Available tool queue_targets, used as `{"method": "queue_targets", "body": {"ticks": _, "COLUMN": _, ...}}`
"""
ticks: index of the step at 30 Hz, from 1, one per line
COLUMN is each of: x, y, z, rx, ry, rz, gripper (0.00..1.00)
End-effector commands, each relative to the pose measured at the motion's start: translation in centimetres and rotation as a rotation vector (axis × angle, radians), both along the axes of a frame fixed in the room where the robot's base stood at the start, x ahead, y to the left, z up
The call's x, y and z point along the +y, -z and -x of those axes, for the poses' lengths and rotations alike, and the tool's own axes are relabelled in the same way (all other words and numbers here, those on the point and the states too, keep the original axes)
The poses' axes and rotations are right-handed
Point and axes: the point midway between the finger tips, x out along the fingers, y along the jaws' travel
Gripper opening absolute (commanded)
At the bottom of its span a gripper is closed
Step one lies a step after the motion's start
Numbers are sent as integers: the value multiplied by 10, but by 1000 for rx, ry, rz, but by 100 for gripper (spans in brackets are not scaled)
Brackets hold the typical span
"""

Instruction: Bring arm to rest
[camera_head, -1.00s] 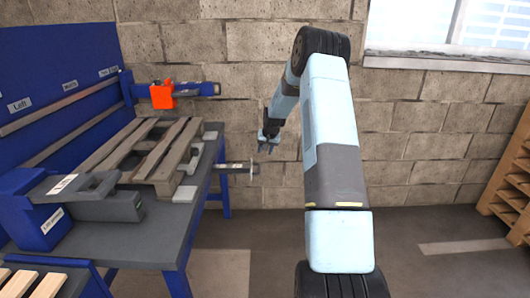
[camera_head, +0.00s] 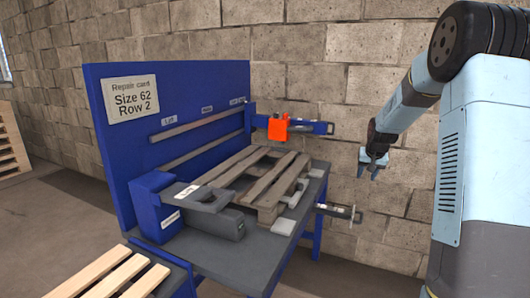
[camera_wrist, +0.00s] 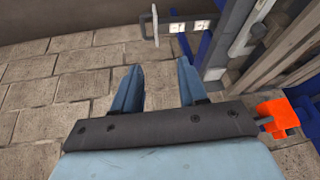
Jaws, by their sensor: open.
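My gripper (camera_head: 374,164) hangs at the end of my raised arm, to the right of the blue workbench and in front of the block wall. Its two blue fingers are apart with nothing between them. In the wrist view my gripper (camera_wrist: 158,88) is also open and empty, with block wall behind the fingers. It touches nothing that I can see. My upper arm fills the right side of the head view.
A blue and grey workbench (camera_head: 232,250) holds a wooden pallet (camera_head: 262,182). An orange block (camera_head: 278,128) sits on a blue rail behind. A repair card (camera_head: 131,98) reads "Size 62 Row 2". Light wooden slats (camera_head: 118,280) lie at the front.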

Motion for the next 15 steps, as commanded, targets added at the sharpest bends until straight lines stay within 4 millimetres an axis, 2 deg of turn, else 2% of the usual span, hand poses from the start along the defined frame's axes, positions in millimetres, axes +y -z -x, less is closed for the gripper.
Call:
{"method": "queue_targets", "body": {"ticks": 1, "x": 9, "y": -17, "z": 12, "rx": -3, "ry": -13, "rz": 11, "gripper": 42}}
{"method": "queue_targets", "body": {"ticks": 3, "x": 19, "y": -35, "z": 28, "rx": -5, "ry": -26, "rz": 23, "gripper": 42}}
{"method": "queue_targets", "body": {"ticks": 9, "x": 49, "y": -80, "z": 78, "rx": -6, "ry": -65, "rz": 52, "gripper": 42}}
{"method": "queue_targets", "body": {"ticks": 15, "x": 74, "y": -117, "z": 133, "rx": -11, "ry": -100, "rz": 77, "gripper": 42}}
